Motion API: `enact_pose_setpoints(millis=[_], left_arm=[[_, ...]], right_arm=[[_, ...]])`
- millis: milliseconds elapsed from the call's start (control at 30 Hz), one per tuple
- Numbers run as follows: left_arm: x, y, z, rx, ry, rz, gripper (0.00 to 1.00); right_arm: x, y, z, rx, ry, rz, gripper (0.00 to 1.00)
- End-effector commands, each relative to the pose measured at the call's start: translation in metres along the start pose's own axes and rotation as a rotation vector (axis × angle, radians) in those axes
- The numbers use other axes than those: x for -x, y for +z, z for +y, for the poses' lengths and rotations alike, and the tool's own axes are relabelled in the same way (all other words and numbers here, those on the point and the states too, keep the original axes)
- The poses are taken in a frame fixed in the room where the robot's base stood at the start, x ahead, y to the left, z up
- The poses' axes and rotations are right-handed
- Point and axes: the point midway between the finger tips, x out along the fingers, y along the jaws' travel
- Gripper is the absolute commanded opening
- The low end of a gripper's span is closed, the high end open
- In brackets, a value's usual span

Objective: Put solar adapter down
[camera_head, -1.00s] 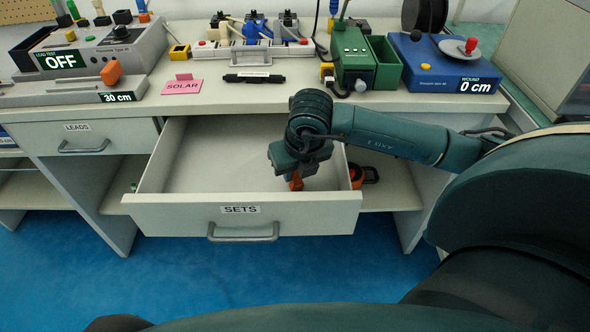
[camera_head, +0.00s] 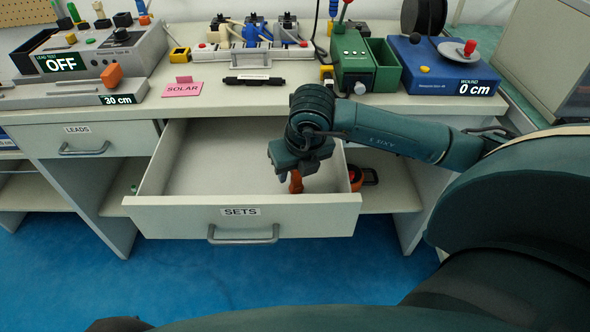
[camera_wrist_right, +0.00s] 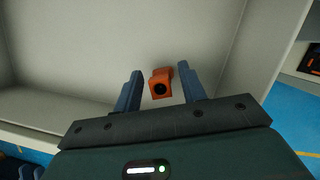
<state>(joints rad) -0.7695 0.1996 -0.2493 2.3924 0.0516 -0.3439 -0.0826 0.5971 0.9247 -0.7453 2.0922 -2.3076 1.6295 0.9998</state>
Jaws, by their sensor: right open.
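The solar adapter appears to be the small orange piece (camera_head: 296,182) at my right gripper, inside the open SETS drawer (camera_head: 240,211). In the right wrist view the orange piece (camera_wrist_right: 161,82) has a dark round hole facing the camera and sits between the two fingers, with gaps on both sides. My right gripper (camera_head: 297,175) points down into the right part of the drawer. Its fingers (camera_wrist_right: 160,88) are open, and the piece appears apart from them. Whether the piece rests on the drawer floor is hard to tell. My left gripper is not in view.
A pink SOLAR card (camera_head: 182,88) and a black marker (camera_head: 253,81) lie on the bench. Behind them stand a white strip with several leads, a green device (camera_head: 352,58) and a blue winding box (camera_head: 440,75). The LEADS drawer (camera_head: 82,139) is closed. The drawer's left part is empty.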

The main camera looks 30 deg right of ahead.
Motion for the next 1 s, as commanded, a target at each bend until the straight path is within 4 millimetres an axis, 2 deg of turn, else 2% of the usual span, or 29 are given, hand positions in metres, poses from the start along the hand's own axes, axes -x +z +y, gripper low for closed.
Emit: enact_pose_setpoints(millis=[33, 200, 433, 600, 1000], left_arm=[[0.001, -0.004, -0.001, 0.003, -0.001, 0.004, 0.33], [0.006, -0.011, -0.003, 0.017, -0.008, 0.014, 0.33], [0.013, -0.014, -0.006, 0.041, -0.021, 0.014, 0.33], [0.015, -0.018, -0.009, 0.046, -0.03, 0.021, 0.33], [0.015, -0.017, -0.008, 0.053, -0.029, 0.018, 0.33]], right_arm=[[0.013, 0.002, 0.0, 0.001, 0.0, -0.005, 0.41], [0.051, 0.002, 0.0, 0.001, 0.0, -0.006, 0.41], [0.092, 0.001, 0.0, 0.0, 0.0, -0.004, 0.41], [0.104, 0.0, 0.0, 0.001, -0.001, -0.001, 0.41], [0.106, 0.0, 0.0, 0.0, -0.001, -0.001, 0.41]])
